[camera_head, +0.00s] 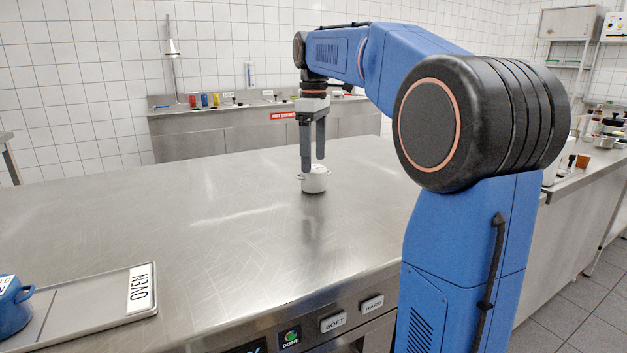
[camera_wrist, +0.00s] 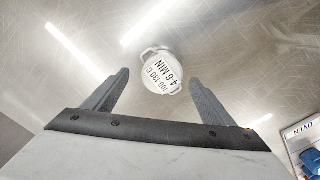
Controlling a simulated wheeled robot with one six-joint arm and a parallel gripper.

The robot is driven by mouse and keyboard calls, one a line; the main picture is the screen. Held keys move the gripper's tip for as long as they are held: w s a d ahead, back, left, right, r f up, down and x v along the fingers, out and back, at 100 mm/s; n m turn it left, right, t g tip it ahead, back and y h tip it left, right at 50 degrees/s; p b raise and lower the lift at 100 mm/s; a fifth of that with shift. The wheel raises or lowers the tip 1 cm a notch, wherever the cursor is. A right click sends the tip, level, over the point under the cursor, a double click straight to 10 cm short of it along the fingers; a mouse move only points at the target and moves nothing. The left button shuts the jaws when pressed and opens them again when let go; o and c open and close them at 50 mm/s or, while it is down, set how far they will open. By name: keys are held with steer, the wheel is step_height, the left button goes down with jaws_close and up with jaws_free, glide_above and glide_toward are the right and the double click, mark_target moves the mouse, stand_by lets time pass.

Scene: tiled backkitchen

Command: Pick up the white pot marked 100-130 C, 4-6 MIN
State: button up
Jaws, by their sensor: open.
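The white pot (camera_head: 315,180) stands upright on the steel worktop (camera_head: 225,215). It is small and round, with a handle on each side. In the wrist view the pot (camera_wrist: 161,73) shows its top, marked 100-130 C, 4-6 MIN. My gripper (camera_head: 313,163) points straight down over the pot, with its fingertips at about the height of the pot's top. In the wrist view the gripper (camera_wrist: 158,85) is open and empty, and the pot lies between the fingers' lines, a little beyond the tips. I cannot tell the exact gap between fingertips and pot.
A tray marked OVEN (camera_head: 105,300) with a blue pot (camera_head: 13,305) lies at the front left. Buttons marked SOFT (camera_head: 333,321) and HARD (camera_head: 372,303) are on the front edge. A back counter (camera_head: 220,130) holds several cups. The worktop around the white pot is clear.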

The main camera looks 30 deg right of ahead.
mark_target(314, 167)
steer(key=shift+s+a+f, duration=0.1)
steer(key=shift+f, duration=1.4)
steer(key=shift+s+f, duration=0.1)
steer(key=shift+f, duration=1.4)
steer(key=c, duration=1.4)
steer(key=shift+r, duration=0.1)
